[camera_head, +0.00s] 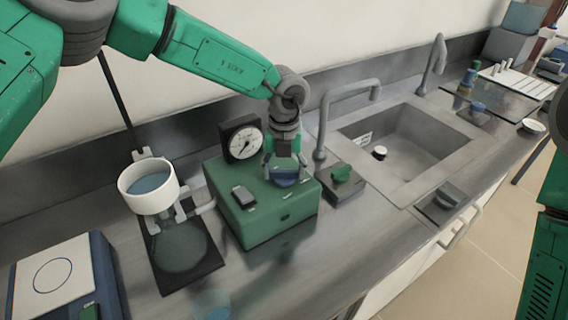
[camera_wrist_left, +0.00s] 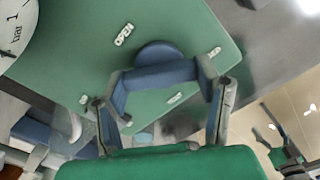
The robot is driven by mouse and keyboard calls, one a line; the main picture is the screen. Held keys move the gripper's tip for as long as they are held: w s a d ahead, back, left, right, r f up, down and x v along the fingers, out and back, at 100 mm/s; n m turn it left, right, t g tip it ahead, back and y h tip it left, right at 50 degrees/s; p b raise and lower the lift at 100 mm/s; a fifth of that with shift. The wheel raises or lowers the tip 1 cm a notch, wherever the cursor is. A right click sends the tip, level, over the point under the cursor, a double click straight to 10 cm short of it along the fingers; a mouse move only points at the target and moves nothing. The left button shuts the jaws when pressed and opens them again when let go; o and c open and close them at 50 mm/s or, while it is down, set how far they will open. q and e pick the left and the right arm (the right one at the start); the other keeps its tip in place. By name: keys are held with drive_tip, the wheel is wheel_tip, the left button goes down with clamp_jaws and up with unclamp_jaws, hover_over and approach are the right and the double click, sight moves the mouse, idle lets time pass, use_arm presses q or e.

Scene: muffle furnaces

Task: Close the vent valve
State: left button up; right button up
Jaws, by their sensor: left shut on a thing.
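The vent valve's blue handle (camera_head: 286,176) is on top of a green box (camera_head: 283,218). In the left wrist view the handle (camera_wrist_left: 160,76) is a blue bar with a rounded hub behind it. My left gripper (camera_head: 285,170) comes down from above and is shut on the handle, with one finger at each end of the bar. An "OPEN" label (camera_wrist_left: 124,34) is beside the hub; other small labels are too blurred to read. My right arm (camera_head: 545,265) shows at the right edge of the head view; its jaws are not clear.
A round gauge (camera_head: 242,141) stands behind the box. A white cup (camera_head: 149,186) on a stand is at left, beside a scale-like device (camera_head: 55,280).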

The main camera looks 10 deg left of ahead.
use_arm(q)
drive_tip(key=n, duration=0.1)
drive_tip(key=n+p, duration=0.1)
drive_tip(key=n, duration=0.1)
drive_tip(key=shift+w+r+n+p, duration=0.25)
drive_tip(key=shift+w+n+p, duration=0.05)
drive_tip(key=shift+n+p, duration=0.55)
drive_tip(key=shift+n, duration=1.05)
drive_tip(key=o, duration=1.2)
drive_tip(key=shift+c, duration=0.2)
drive_tip(key=shift+f, duration=0.2)
drive_tip(key=shift+r, duration=0.2)
wheel_tip(320, 180, up, 12)
drive_tip(key=shift+f, duration=0.25)
